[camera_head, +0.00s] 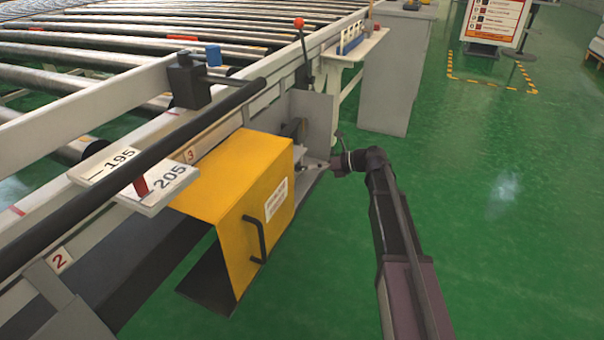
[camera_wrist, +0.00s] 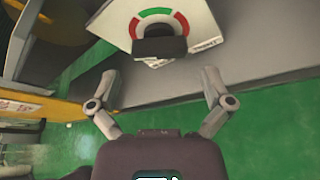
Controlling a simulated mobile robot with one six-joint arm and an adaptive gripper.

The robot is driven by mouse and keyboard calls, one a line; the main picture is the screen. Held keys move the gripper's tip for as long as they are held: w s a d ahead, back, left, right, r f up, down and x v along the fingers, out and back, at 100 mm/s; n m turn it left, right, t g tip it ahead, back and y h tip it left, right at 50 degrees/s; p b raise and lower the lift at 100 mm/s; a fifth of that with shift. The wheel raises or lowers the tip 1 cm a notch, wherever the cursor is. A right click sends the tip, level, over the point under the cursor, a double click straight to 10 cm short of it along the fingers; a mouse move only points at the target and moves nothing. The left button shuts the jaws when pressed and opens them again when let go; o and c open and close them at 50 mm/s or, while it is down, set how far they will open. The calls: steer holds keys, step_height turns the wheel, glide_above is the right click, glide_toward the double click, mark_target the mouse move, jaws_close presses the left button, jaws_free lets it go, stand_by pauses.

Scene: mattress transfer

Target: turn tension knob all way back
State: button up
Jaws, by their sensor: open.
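In the wrist view, a dark knob (camera_wrist: 160,42) sits at the front of a round dial (camera_wrist: 175,14) with red and green arcs and a white plate behind it. My gripper (camera_wrist: 160,74) is open, with its two fingers spread to either side and short of the knob. Nothing is between the fingers. In the head view, my gripper (camera_head: 319,168) is beside the grey bracket at the end of the yellow guard. The knob and dial cannot be made out in the head view.
The yellow guard (camera_head: 215,180) with a black handle stands left of my gripper. A red-tipped lever (camera_head: 304,50) rises above the grey bracket (camera_head: 313,120). Roller rows (camera_head: 130,50) fill the upper left. Green floor (camera_head: 500,230) is clear on the right.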

mark_target(305, 169)
steer(key=shift+b+x, duration=0.5)
steer(key=shift+x, duration=1.55)
steer(key=c, duration=0.9)
